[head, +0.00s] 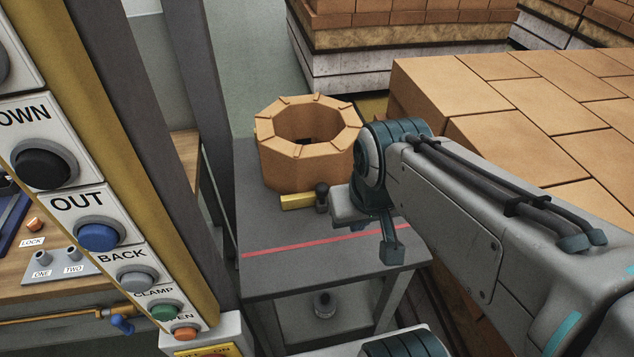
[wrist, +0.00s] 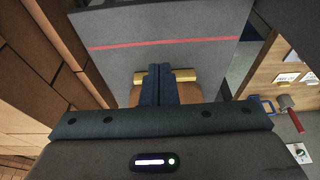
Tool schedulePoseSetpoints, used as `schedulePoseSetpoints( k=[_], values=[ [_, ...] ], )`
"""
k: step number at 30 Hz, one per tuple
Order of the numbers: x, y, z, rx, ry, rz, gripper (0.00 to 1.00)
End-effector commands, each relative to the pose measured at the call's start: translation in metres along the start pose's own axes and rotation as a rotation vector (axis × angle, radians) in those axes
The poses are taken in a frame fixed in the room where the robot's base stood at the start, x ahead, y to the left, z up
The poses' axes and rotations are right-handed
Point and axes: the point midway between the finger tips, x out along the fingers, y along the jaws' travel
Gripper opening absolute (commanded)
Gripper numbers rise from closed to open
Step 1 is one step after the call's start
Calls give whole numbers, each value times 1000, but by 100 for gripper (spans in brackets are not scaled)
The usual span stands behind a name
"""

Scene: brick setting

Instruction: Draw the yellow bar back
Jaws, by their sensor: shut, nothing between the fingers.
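The yellow bar (head: 297,202) lies on the grey table at the near foot of a ring of tan bricks (head: 300,162). A red line (head: 300,244) crosses the table on the near side of the bar. My gripper (head: 321,203) is at the bar, and its body hides the bar's right part in the head view. In the wrist view my gripper (wrist: 160,70) has its dark fingers together in front of the bar (wrist: 185,75), whose ends show on both sides. I cannot tell whether the fingers touch it.
A brick stack (head: 510,100) stands close on the right, beside my arm. A control panel (head: 90,215) with labelled buttons and a grey post stand on the left. The grey table (head: 280,270) is clear around the red line.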

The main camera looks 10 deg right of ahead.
Motion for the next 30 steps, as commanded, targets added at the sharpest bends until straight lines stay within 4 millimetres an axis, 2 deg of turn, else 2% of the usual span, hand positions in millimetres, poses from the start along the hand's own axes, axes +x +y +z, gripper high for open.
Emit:
schedulePoseSetpoints(
  k=[2,6,8,13,20,23,27,30],
  values=[
    [0,0,0,0,0,0,3],
    [7,0,0,52,-23,-18,40],
    [15,0,1,125,-58,-44,40],
    [53,-2,-5,520,-223,-183,40],
    [102,7,-38,1156,-470,-427,40],
    [122,23,-60,1422,-565,-546,40],
    [149,58,-90,1753,-679,-723,40],
    [163,84,-106,1927,-739,-838,40]
  ],
)
